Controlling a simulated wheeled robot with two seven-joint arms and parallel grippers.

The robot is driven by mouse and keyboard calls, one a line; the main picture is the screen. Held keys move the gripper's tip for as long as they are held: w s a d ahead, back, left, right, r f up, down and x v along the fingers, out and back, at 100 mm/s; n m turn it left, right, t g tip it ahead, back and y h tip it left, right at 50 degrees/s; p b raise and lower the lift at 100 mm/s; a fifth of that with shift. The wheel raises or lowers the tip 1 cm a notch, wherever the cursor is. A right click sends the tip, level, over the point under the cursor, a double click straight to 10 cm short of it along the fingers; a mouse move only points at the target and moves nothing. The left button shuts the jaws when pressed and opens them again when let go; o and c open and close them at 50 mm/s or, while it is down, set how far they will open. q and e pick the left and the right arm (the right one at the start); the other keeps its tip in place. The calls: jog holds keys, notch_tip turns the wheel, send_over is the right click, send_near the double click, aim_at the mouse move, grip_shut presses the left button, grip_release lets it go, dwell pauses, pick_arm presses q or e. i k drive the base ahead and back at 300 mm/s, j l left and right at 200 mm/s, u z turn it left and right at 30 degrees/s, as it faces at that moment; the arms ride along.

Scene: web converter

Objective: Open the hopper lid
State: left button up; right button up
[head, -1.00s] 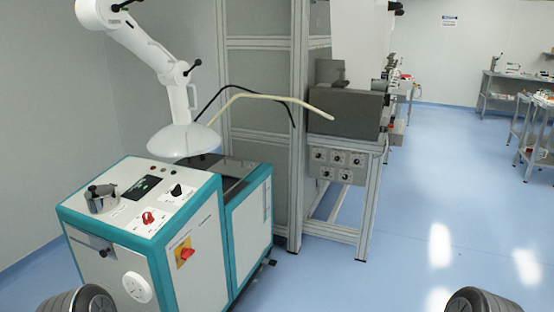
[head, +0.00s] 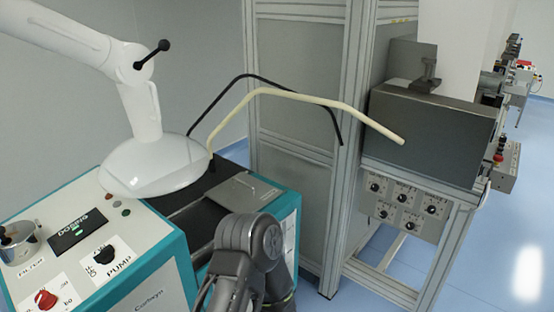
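A flat grey lid plate with a small raised handle (head: 243,191) lies on the top of the teal and white machine (head: 165,240), at its right-hand section, beside a dark recessed top area. It looks closed and flat. One of my dark arms rises from the bottom of the head view just in front of the plate and hides part of the machine's front edge. I cannot tell which arm it is. No fingertips show clearly, and nothing touches the plate as far as I can see.
A white extraction hood (head: 154,164) hangs low over the machine, left of the plate. A cream bent tube (head: 290,95) and a black one arch behind it. An aluminium frame (head: 350,140) and a dark grey box (head: 430,135) stand to the right. Blue floor is free at lower right.

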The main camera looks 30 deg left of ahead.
aim_at(241, 193)
jog(key=i+l+u, duration=0.1)
jog(key=i+u, duration=0.2)
jog(key=i, duration=0.2)
jog(key=i+l+u, duration=0.3)
jog(key=i, duration=0.2)
jog(key=i+l+u, duration=0.35)
jog(key=i, duration=0.15)
jog(key=j, duration=0.1)
